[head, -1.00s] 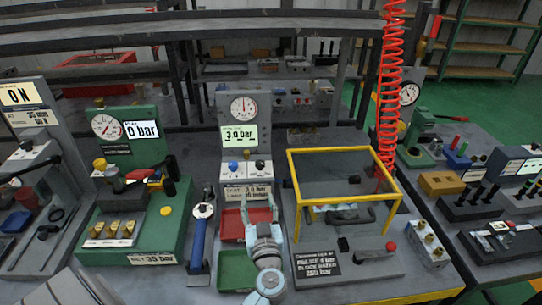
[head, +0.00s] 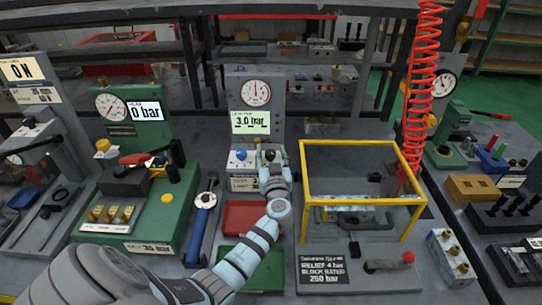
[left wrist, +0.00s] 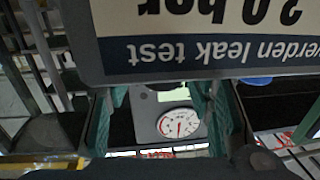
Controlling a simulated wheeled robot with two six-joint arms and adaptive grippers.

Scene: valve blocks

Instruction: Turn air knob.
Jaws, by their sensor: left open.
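The grey air panel (head: 275,119) stands upright at mid-picture in the head view, with a round gauge above a lit display reading 3.0 bar. A blue knob (head: 241,155) sits on its lower left face; it also shows in the left wrist view (left wrist: 257,80). A dark knob (left wrist: 166,87) shows between the fingers in the left wrist view. No readable label tells which one is the air knob. My left gripper (head: 271,153) is open in front of the panel, right of the blue knob. Its fingers hide part of the panel, and contact cannot be told.
A yellow-framed guard box (head: 357,144) stands close right of my left gripper. A red tray (head: 238,218) and a green tray (head: 262,275) lie below it. A red coiled hose (head: 418,100) hangs at right.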

